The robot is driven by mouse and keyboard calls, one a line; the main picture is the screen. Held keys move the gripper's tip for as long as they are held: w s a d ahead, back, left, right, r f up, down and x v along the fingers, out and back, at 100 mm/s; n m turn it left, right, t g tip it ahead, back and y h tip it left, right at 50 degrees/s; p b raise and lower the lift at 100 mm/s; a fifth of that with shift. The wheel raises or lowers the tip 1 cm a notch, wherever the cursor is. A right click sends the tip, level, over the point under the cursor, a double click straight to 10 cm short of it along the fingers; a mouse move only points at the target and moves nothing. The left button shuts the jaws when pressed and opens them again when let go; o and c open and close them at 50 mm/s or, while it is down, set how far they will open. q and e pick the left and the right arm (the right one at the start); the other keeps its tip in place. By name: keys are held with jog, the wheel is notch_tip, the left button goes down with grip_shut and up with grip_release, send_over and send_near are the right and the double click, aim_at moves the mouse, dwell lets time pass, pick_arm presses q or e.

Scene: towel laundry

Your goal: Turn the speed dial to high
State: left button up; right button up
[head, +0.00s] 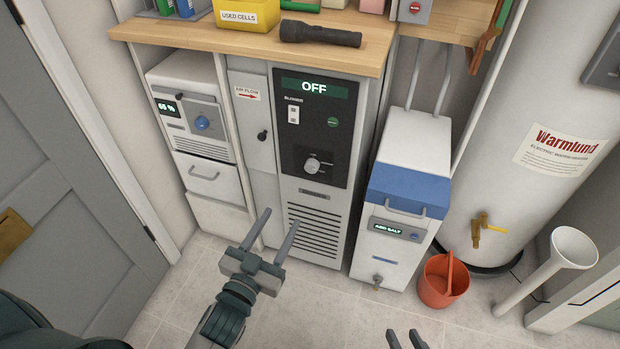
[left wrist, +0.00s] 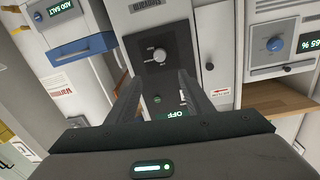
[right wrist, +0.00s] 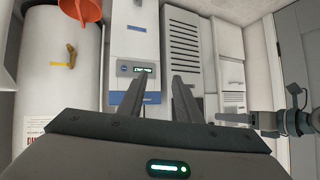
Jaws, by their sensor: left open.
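The speed dial (head: 312,165) is a round silver knob low on the black blower panel (head: 290,150), right of centre in the head view. It also shows in the left wrist view (left wrist: 159,55), where the scene is upside down. The panel's display (head: 314,88) reads OFF; a white switch (head: 293,114) and a green button (head: 333,122) sit below it. My left gripper (head: 279,220) is open and empty, in front of and below the panel, apart from the dial. My right gripper (head: 406,336) is open and empty at the bottom edge. The dial's markings are too small to read.
A white unit with a blue knob (head: 202,123) stands left. A blue-fronted ADD SALT unit (head: 408,190) stands right, with a red bucket (head: 441,283) and water heater (head: 530,130) beyond. A torch (head: 320,34) lies on the wooden worktop (head: 240,45). Floor in front is clear.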

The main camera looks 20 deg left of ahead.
pick_arm(q)
jog(key=b, duration=0.1)
send_near(310, 169)
jog(key=w, duration=0.6)
jog(key=shift+w+d+r, duration=0.1)
jog(key=shift+w+d, duration=0.05)
jog(key=shift+d, duration=0.2)
jog(key=shift+w, duration=0.85)
pick_arm(e)
jog(key=shift+w+a+r+t+y, duration=0.15)
jog(key=shift+w+a+r+t, duration=0.2)
jog(key=shift+r+t, duration=0.3)
jog(key=shift+w+a+r+t+y, duration=0.2)
jog(key=shift+w+r+t, duration=0.2)
jog(key=shift+r, duration=0.4)
jog(key=shift+w+a+r+t+y, duration=0.15)
jog(key=shift+w+a+r+t, duration=0.2)
jog(key=shift+r+t, duration=0.3)
pick_arm(q)
jog(key=shift+c, duration=0.2)
jog(key=c, duration=1)
